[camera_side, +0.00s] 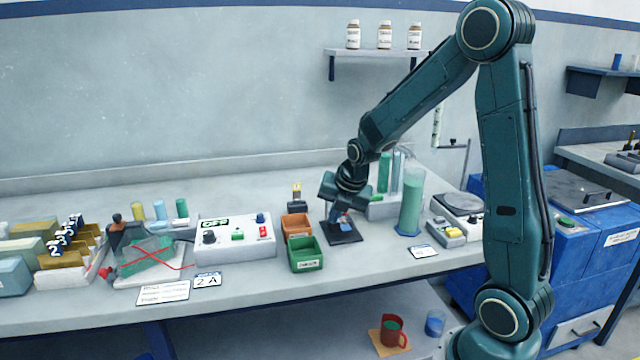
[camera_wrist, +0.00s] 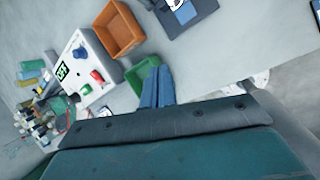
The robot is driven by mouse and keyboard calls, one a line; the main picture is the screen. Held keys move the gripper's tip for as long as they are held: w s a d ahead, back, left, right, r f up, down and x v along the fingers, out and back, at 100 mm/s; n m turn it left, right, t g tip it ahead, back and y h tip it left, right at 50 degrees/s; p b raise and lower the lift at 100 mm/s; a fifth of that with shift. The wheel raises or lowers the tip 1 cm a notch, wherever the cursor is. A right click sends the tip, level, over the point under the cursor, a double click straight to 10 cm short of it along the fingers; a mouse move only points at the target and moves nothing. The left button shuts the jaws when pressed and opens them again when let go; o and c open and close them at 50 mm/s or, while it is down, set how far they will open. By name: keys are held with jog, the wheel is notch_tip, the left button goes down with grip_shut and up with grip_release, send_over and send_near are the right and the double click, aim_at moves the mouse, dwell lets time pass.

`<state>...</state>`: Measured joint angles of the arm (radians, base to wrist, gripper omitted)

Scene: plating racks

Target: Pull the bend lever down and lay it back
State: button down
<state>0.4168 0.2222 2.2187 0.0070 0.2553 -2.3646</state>
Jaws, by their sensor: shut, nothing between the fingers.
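A small bending fixture with a dark base plate (camera_side: 345,238) stands on the bench right of the green bin. A blue and white piece sits on it. In the wrist view its dark base (camera_wrist: 190,22) is cut off by the top edge. I cannot make out the lever apart from these parts. My gripper (camera_side: 338,215) is over the fixture in the side view and hides part of it. In the wrist view the blue fingers of my gripper (camera_wrist: 157,72) are together, with nothing between them. They are apart from the fixture in that view; whether they touch any lever cannot be told.
An orange bin (camera_side: 297,227) and a green bin (camera_side: 306,254) stand just left of the fixture. A white control box (camera_side: 235,238) is further left. A tall green cylinder (camera_side: 411,203) and a scale (camera_side: 460,203) are to the right. Bare bench lies in front of the fixture.

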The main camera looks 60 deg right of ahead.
jog(key=shift+t+h, duration=0.5)
jog(key=a+f, duration=0.1)
jog(key=f, duration=0.1)
jog(key=s+a+f, duration=0.1)
jog(key=a+f, duration=0.1)
jog(key=shift+a, duration=0.25)
jog(key=shift+s+a+r, duration=0.1)
jog(key=shift+s+a, duration=0.05)
jog(key=shift+a, duration=0.05)
jog(key=s+a+r+m, duration=0.4)
jog(key=s+r+m, duration=0.2)
jog(key=m, duration=0.6)
jog(key=s+a+r+m+g+y, duration=0.1)
jog(key=s+a+r+m, duration=0.4)
jog(key=r+m, duration=0.6)
jog(key=shift+s+a+m+y, duration=0.15)
jog(key=shift+s+m+y, duration=0.25)
jog(key=shift+m, duration=0.7)
dwell(0.8)
jog(key=shift+s+r, duration=0.1)
jog(key=shift+s, duration=0.05)
